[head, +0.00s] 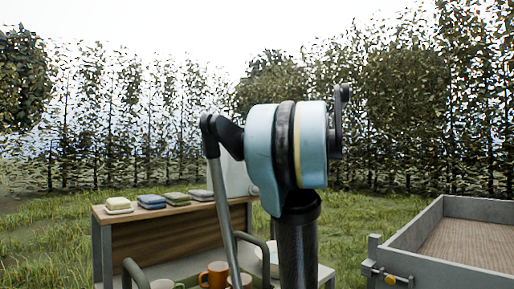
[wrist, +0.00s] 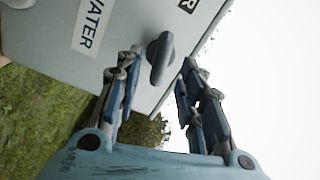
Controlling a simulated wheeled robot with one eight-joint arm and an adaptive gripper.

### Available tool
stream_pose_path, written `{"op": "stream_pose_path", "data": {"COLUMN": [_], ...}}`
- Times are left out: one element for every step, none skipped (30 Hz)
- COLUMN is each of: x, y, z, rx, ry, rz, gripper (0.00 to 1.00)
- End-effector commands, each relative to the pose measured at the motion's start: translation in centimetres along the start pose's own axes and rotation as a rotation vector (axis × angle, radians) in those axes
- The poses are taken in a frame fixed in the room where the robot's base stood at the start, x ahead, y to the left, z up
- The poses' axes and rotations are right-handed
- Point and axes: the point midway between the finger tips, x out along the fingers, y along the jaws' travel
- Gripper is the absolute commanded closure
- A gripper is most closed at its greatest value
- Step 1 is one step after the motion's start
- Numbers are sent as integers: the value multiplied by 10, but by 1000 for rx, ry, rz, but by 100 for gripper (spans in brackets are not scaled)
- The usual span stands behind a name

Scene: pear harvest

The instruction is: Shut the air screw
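In the wrist view a pale grey box (wrist: 125,75) shows tilted, with a white label reading WATER (wrist: 90,24) and a second label cut off at the top edge, of which only an R (wrist: 188,5) shows. A grey oblong knob (wrist: 160,58) stands out from its face near the edge. My gripper (wrist: 160,66) is open, its two blue-grey fingers on either side of the knob in the picture. I see no contact with the knob, and the depth gap is unclear. In the head view my arm hides the gripper and the knob.
A wooden-topped bench (head: 120,215) bears several folded cloths (head: 152,201). An orange mug (head: 214,275) stands low in front, beside my arm. A grey trailer (head: 440,277) with a yellow round part (head: 390,280) stands at the right. Grass and tree rows lie behind.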

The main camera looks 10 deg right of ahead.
Motion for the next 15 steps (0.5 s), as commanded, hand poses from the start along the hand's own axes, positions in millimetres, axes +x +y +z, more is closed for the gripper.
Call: {"op": "stream_pose_path", "data": {"x": [8,12,18,22,26,31,34,38,42,46,48,51,53,55,57], "y": [0,0,0,0,0,0,0,0,0,0,0,0,0,0,0], "z": [2,1,1,1,1,1,2,1,1,1,1,0,0,0,1], "rx": [0,0,0,0,0,0,0,0,0,0,0,0,0,0,0], "ry": [-5,-3,-4,-5,-3,-4,-4,-3,-3,-3,-3,-2,-2,-1,-2], "rz": [-1,-1,-1,-1,-1,-1,-1,-1,-1,-1,-1,-1,0,0,-1], "gripper": [64,64,64,64,64,64,64,64,64,64,64,64,64,64,64]}}
